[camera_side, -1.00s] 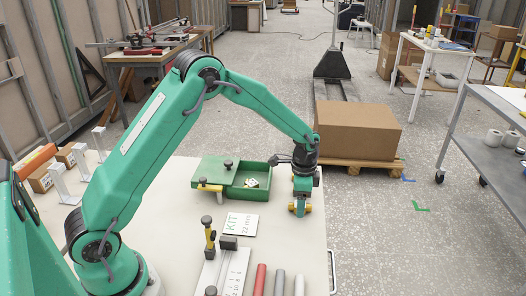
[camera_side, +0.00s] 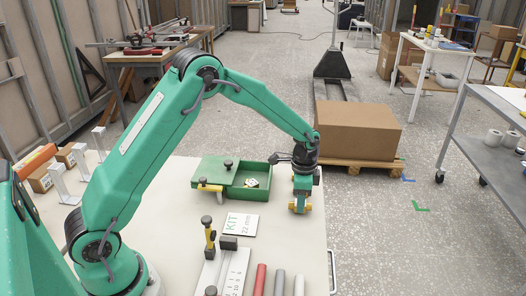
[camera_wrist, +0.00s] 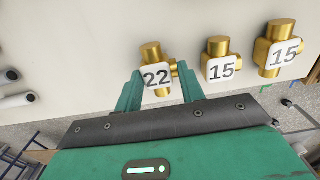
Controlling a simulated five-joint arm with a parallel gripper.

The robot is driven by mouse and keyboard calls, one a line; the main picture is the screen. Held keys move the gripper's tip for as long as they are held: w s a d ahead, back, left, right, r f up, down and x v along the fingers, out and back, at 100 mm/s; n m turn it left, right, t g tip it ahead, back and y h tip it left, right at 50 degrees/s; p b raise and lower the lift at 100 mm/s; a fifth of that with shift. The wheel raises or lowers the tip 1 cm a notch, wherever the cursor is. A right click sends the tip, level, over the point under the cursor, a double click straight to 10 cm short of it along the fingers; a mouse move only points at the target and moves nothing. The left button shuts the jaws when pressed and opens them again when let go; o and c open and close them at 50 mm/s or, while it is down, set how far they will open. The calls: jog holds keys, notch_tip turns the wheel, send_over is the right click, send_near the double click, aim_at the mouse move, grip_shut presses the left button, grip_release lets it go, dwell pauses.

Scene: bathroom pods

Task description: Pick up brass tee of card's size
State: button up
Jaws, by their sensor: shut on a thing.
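A white card (camera_side: 240,224) reading "KIT 22 mm" lies on the table in the side view. My gripper (camera_side: 300,208) is low over the table's right edge, with brass showing at both sides of its fingers. In the wrist view, my gripper (camera_wrist: 161,88) is shut on the brass tee marked 22 (camera_wrist: 153,54), with one finger on each side. Two brass tees marked 15 stand to its right, a nearer one (camera_wrist: 217,48) and a larger-looking one (camera_wrist: 279,34). I cannot make those two out in the side view.
A green box (camera_side: 247,192) with its lid slid partly aside stands left of my gripper. A ruler plate (camera_side: 233,270) with a yellow-and-black clamp and several coloured tubes (camera_side: 279,284) are at the front. Cardboard boxes (camera_side: 42,178) and white brackets are at left.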

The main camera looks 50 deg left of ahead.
jog(key=r, duration=0.4)
jog(key=shift+s+d, duration=0.15)
jog(key=shift+d, duration=0.1)
jog(key=s+d+r, duration=0.6)
jog(key=d, duration=0.3)
jog(key=shift+r, duration=0.3)
